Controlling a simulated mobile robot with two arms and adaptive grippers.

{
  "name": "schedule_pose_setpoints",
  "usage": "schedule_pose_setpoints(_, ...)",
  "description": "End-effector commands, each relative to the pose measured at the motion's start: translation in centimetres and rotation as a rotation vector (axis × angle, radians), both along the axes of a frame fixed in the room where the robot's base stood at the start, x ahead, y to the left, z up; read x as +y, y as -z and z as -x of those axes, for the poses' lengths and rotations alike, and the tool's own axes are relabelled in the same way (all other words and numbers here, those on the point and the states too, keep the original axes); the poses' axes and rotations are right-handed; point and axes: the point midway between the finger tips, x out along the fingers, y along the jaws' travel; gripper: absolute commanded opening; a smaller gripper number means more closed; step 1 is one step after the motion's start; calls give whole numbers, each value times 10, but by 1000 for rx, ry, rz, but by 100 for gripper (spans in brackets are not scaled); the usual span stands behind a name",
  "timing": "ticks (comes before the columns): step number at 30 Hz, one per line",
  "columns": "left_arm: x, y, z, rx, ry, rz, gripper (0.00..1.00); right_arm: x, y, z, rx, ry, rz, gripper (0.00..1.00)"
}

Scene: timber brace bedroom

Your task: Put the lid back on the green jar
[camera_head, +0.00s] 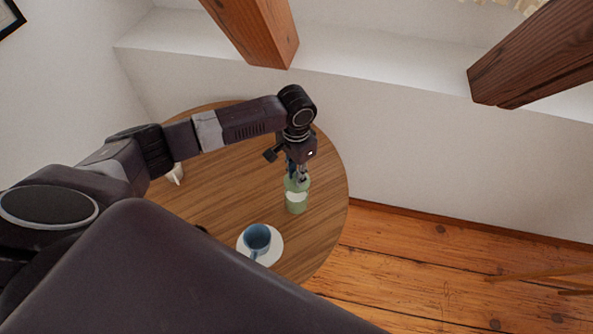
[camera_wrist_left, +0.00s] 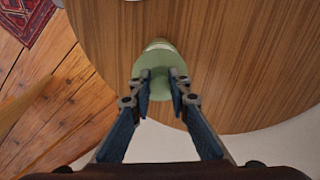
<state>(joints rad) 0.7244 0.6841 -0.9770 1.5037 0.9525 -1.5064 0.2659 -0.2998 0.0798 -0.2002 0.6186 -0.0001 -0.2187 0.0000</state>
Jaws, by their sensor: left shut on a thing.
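The green jar (camera_head: 296,206) with a pale band stands upright near the right side of the round wooden table. My left gripper (camera_head: 298,178) is right above it, pointing down, and is shut on the green lid (camera_head: 296,184). In the left wrist view the lid (camera_wrist_left: 159,82) lies between the two fingertips (camera_wrist_left: 160,76), with the jar's pale band (camera_wrist_left: 158,44) just beyond it. The lid is over the jar's top; I cannot tell if it rests on the rim or is slightly apart. The jar's mouth is hidden. My right gripper is not in view.
A blue cup (camera_head: 257,238) on a white saucer (camera_head: 273,253) stands in front of the jar, to its left. A white object (camera_head: 175,174) is partly hidden behind my left arm. The table's (camera_head: 333,190) edge is close on the jar's right. Timber braces (camera_head: 262,35) rise behind.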

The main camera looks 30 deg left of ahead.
Motion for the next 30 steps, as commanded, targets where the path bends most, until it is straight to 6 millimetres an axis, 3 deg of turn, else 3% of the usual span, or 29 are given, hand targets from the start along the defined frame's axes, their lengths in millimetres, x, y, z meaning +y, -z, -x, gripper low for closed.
schedule_pose_setpoints(14,0,40,0,-2,0,-1,0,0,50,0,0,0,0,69)
schedule_pose_setpoints(21,0,54,0,-1,-1,1,0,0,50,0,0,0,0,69)
schedule_pose_setpoints(30,0,57,0,0,-1,0,0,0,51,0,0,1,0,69)
